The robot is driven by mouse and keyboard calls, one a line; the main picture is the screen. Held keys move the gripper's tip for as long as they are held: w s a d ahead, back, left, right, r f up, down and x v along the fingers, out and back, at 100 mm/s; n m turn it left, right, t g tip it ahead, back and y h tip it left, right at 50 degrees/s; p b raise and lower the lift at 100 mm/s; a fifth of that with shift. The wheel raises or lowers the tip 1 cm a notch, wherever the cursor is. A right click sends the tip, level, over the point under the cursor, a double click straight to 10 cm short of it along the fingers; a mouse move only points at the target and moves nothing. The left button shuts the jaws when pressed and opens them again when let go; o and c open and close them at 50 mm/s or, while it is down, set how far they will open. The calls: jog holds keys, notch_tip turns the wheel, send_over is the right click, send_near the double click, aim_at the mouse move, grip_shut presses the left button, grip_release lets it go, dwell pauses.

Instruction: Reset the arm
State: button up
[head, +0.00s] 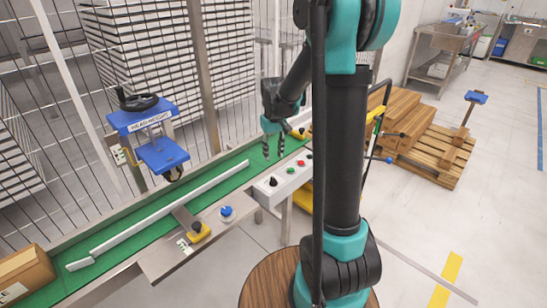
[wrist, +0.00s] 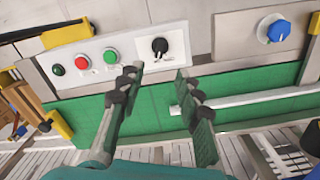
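My gripper (head: 274,146) hangs over the far part of the green conveyor belt (head: 222,180), close to the grey control box (head: 297,174). My arm reaches up and across the right middle of the head view, bent back down to the gripper. In the wrist view the two fingers of my gripper (wrist: 156,84) are apart with nothing between them. Past the fingertips is the control panel with a black knob (wrist: 160,46), green and red buttons and a dark green lamp or button. Whether a finger touches anything I cannot tell.
A blue machine head with a black handwheel (head: 148,101) stands over the belt. A cardboard box (head: 24,273) lies at lower left. A blue knob (head: 227,212) sits on the near plate. Wooden pallets (head: 430,150) are stacked behind. A wire fence stands along the belt.

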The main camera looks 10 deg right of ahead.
jog(key=s+d+f+m+t, duration=0.1)
jog(key=s+d+t, duration=0.1)
jog(key=s, duration=0.9)
jog(key=s+d+f+m+t, duration=0.1)
jog(key=s+d+f+t, duration=0.1)
jog(key=s, duration=0.9)
jog(key=shift+s+d+m, duration=0.25)
jog(key=shift+d+m, duration=0.05)
jog(key=shift+c, duration=0.2)
dwell(0.8)
